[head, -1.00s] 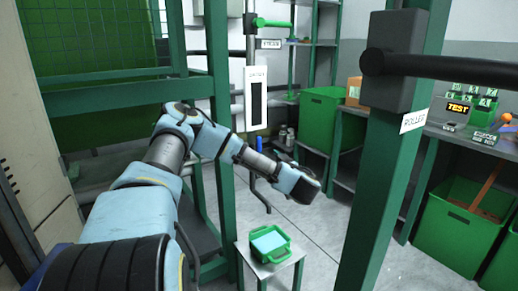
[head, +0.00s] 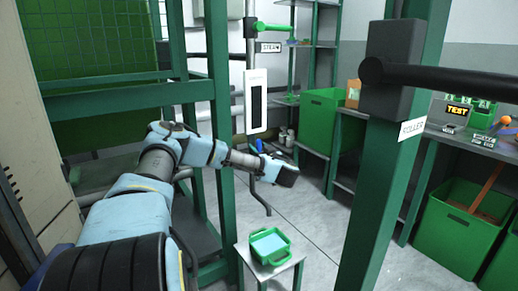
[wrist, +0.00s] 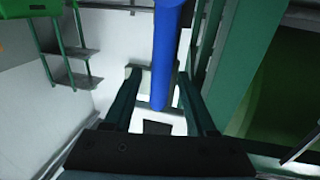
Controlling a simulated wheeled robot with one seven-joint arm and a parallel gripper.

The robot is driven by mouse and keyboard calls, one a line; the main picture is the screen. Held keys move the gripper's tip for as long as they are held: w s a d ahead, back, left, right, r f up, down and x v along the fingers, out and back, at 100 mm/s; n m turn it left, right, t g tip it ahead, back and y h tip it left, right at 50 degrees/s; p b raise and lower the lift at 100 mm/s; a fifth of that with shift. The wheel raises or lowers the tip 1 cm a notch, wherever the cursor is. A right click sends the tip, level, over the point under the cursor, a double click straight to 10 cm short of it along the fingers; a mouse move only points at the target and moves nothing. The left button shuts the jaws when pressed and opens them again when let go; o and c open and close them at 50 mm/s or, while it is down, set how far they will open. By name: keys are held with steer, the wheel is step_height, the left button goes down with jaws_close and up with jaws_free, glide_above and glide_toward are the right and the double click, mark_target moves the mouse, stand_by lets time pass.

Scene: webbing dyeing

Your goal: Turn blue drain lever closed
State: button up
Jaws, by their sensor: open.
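The blue drain lever (wrist: 165,50) is a straight blue bar in the wrist view, running down from the top edge to a rounded end. In that view it lies between the two fingers of my gripper (wrist: 160,85). The fingers stand apart on either side of it, and I cannot tell whether they touch it or how deep it sits between them. In the head view only a small blue piece (head: 259,145), likely the lever, shows just above my arm. My fingers are hidden there behind the end of my arm.
A small stool holds a green tray (head: 268,258) with light-blue contents, below my arm. Green frame posts (head: 388,160) stand to the right and left. A white gauge panel (head: 255,100) hangs behind my arm. Green bins (head: 458,225) sit at right. Grey floor between is open.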

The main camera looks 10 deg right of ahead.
steer(key=shift+c, duration=0.2)
jaws_close()
stand_by(1.1)
